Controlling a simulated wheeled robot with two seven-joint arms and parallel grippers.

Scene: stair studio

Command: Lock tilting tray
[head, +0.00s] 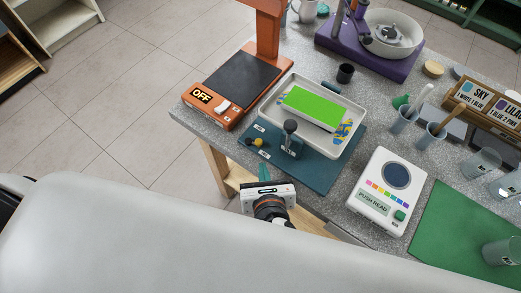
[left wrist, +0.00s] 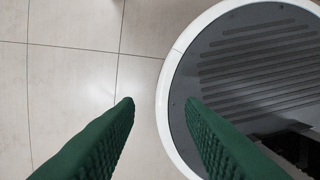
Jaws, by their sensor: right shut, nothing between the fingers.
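The tilting tray (head: 274,104) is a pale shallow tray in the head view, on a teal base plate (head: 316,176). A bright green slab (head: 312,104) lies in it, with a blue and yellow patterned patch beside it. I cannot tell the tray's exact tilt. A lever with a dark round knob (head: 290,126) stands at its near side. Small dark and yellow knobs (head: 259,142) sit to the left. My right gripper (head: 265,172) is shut and empty, just off the plate's near left edge, apart from the lever. My left gripper (left wrist: 159,101) is open and empty, over the floor and my base.
An orange device marked OFF (head: 217,104) stands left of the tray. A white panel with colored keys (head: 389,190) and a green mat (head: 460,235) lie to the right. Cups and a purple machine (head: 350,58) stand behind. The table's near edge lies close to my right gripper.

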